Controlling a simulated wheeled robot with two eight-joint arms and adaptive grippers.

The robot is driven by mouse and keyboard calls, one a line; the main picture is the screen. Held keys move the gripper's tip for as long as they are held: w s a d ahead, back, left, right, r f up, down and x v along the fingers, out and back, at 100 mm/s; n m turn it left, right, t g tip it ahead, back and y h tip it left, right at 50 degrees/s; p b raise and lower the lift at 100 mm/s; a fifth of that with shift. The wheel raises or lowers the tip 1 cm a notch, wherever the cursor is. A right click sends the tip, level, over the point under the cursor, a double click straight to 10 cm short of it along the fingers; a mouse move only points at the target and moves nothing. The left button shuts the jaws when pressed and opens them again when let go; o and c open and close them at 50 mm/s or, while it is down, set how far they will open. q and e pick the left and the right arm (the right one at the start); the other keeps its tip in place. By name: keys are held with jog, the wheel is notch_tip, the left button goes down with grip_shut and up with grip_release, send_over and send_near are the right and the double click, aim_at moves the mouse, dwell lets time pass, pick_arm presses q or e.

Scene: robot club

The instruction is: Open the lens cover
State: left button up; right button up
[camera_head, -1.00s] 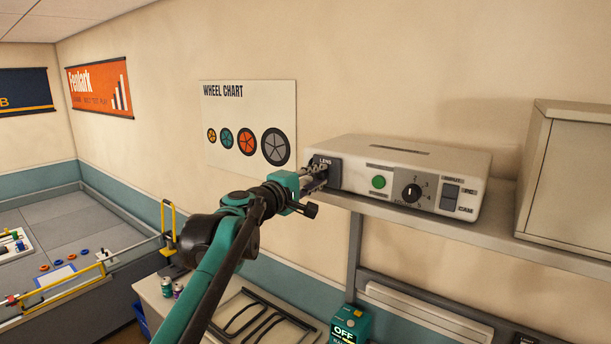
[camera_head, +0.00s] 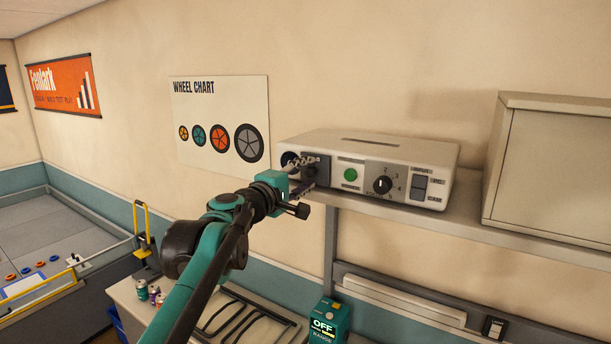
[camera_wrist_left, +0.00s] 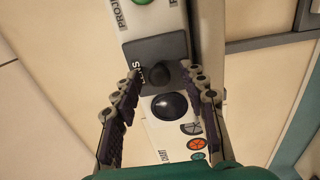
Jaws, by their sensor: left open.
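The lens cover (camera_head: 321,168) is a dark grey panel at the left of the white projector's front (camera_head: 400,150). In the left wrist view the cover (camera_wrist_left: 148,52) carries a lens label and a small dark knob. The round black lens (camera_wrist_left: 169,106) shows uncovered beside it; in the head view the lens (camera_head: 289,159) is at the projector's left end. My left gripper (camera_head: 305,170) is open at the cover. In the left wrist view its fingers (camera_wrist_left: 167,82) stand apart on either side of the knob and lens; contact cannot be told. My right gripper is not in view.
The projector stands on a wall shelf (camera_head: 470,214) with a large beige cabinet (camera_head: 550,165) to its right. Its front has a green button (camera_head: 350,175), a dial (camera_head: 382,185) and a switch (camera_head: 418,187). A teal box reading OFF (camera_head: 325,322) is below.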

pick_arm(q)
jog(key=v, duration=1.2)
jog(key=shift+d, duration=0.1)
jog(key=s+a+f+m+g+y+b, duration=0.25)
jog(key=s+f+b, duration=0.45)
jog(key=f, duration=1.2)
jog(key=s+a+f+m+g+y+b, duration=0.35)
jog(key=f+b, duration=0.65)
jog(key=f, duration=0.8)
jog(key=s+a+f+m+y+b, duration=0.1)
jog(key=s+a+f+m+b, duration=0.2)
jog(key=s+f+b, duration=1.05)
jog(key=a+f+m+y, duration=0.1)
jog(key=a+f, duration=0.3)
jog(key=f, duration=0.6)
jog(key=a+f+g+y, duration=0.1)
jog(key=a+f, duration=0.3)
jog(key=f, duration=0.6)
jog(key=shift+s+f+m+g+y+b, duration=0.3)
jog(key=shift+s+m+y+b, duration=0.15)
jog(key=shift+y, duration=0.35)
jog(key=shift+d, duration=0.1)
